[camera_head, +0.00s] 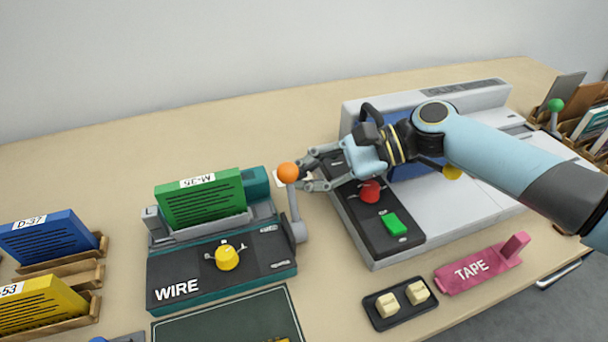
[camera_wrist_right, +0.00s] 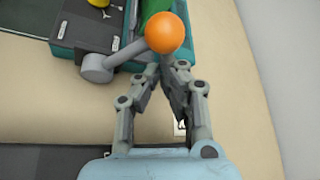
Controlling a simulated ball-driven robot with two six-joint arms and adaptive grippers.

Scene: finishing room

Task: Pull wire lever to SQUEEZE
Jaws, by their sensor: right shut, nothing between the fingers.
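The wire machine (camera_head: 165,270) is a dark teal unit labelled WIRE, with a green book M-35 (camera_head: 200,200) upright in it and a yellow knob (camera_head: 227,257) on top. Its lever (camera_head: 295,215) stands on the right side, nearly upright, with an orange ball (camera_head: 288,173) at its tip. My right gripper (camera_head: 303,170) is shut and empty, its fingertips close beside the ball on the right. In the right wrist view the gripper (camera_wrist_right: 172,72) points at the orange ball (camera_wrist_right: 168,33), fingertips just below it. I cannot tell whether they touch. My left gripper is out of view.
A larger grey machine (camera_head: 450,210) with a red button (camera_head: 370,191) and green button (camera_head: 396,224) stands to the right, under my right arm. A pink TAPE tool (camera_head: 475,270) lies in front. Blue (camera_head: 45,237) and yellow (camera_head: 40,308) books stand in wooden racks at left.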

